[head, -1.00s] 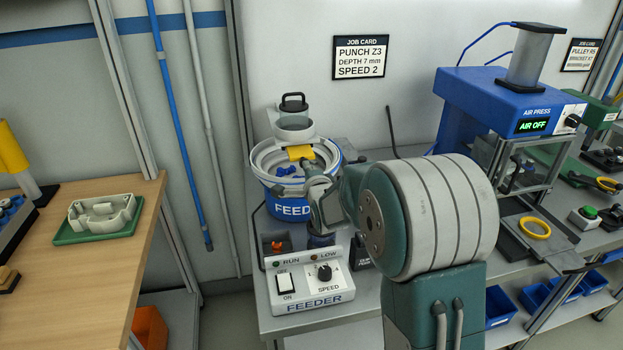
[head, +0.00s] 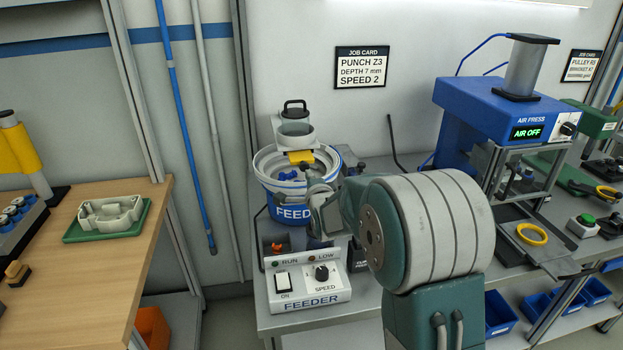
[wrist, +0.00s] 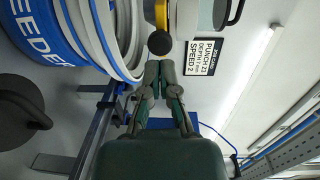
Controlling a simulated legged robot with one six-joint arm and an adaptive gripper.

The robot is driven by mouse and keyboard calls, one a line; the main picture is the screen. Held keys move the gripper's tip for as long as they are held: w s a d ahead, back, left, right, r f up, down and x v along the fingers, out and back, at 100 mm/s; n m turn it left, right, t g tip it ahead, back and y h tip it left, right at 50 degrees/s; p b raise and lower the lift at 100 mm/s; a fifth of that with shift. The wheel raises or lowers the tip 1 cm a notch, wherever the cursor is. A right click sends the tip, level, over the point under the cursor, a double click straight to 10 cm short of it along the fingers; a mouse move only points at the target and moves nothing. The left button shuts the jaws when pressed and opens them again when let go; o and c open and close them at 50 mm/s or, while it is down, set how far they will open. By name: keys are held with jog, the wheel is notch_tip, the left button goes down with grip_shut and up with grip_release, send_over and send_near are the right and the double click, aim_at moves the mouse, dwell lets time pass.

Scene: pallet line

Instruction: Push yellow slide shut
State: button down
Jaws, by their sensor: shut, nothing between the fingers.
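My gripper (wrist: 160,66) is shut and empty. Its fingertips point at the knob and lie very close to it; I cannot tell whether they touch. In the head view my wrist is in front of the bowl, just below and right of the slide, and the fingertips are hard to make out.
The white-rimmed feeder bowl (head: 262,165) holds blue parts. The feeder control box (head: 308,288) stands in front of it. The blue air press (head: 495,100) stands on the right. A wooden bench (head: 95,270) is on the left, with a floor gap between.

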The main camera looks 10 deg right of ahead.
jog(key=s+r+n+g, duration=0.1)
jog(key=s+n+g, duration=0.5)
jog(key=s, duration=1.5)
jog(key=s+r+n+g, duration=0.1)
jog(key=s+n+g, duration=0.4)
jog(key=s+n, duration=0.6)
jog(key=s, duration=1.1)
jog(key=shift+d+n+g, duration=0.3)
jog(key=shift+n+g, duration=0.1)
